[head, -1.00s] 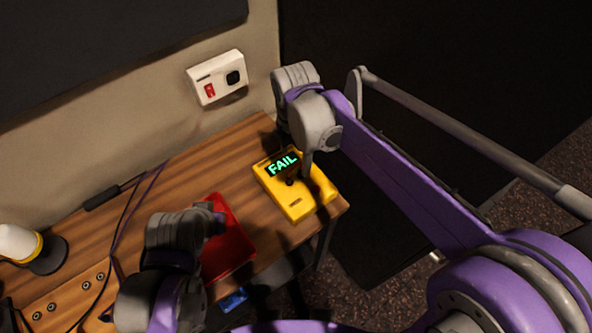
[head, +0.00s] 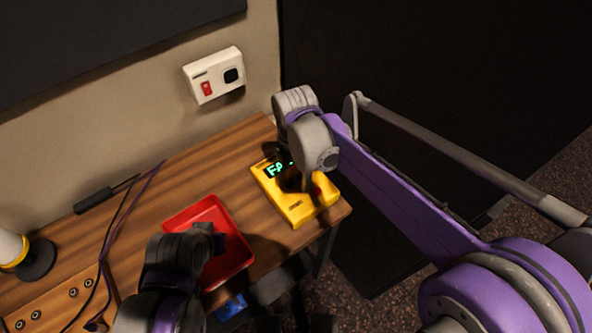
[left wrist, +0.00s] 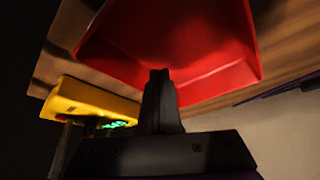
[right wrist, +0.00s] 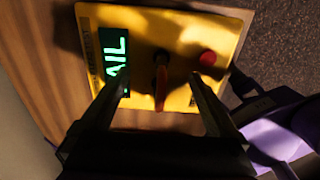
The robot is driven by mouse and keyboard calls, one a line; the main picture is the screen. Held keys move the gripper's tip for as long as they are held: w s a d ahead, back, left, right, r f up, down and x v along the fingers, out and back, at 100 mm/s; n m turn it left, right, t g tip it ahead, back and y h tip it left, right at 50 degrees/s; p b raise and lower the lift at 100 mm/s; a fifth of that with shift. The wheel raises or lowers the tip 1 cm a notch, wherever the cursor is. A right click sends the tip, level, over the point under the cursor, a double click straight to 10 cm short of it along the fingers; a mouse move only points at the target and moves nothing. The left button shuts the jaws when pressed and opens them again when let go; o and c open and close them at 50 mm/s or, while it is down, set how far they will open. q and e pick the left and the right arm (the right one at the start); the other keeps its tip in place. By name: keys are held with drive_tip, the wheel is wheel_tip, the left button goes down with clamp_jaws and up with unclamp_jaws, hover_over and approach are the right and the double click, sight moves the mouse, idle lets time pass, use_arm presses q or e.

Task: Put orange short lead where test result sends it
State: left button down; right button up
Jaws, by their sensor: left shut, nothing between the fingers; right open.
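The yellow tester (head: 300,211) sits at the desk's right end, its green display partly covered in the head view; the right wrist view shows "AIL" (right wrist: 116,62). A short orange piece (right wrist: 161,88), apparently the orange short lead, stands at a dark socket on the tester's face. My right gripper (right wrist: 157,82) is open above the tester, its fingers on either side of the orange piece without visibly gripping it. The red tray (head: 240,262) is left of the tester and looks empty. My left gripper (left wrist: 159,76) is shut and empty over the tray's near side.
A white wall box (head: 215,76) with a red switch hangs behind the desk. Dark cables (head: 124,212) and a row of sockets (head: 72,293) lie at the left. A blue object (head: 231,306) shows below the desk's front edge. Wood is clear behind the tray.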

drive_tip(key=shift+c, duration=0.2)
idle(0.6)
clamp_jaws()
idle(1.1)
use_arm(q)
drive_tip(key=shift+r, duration=0.1)
use_arm(e)
drive_tip(key=shift+r, duration=0.2)
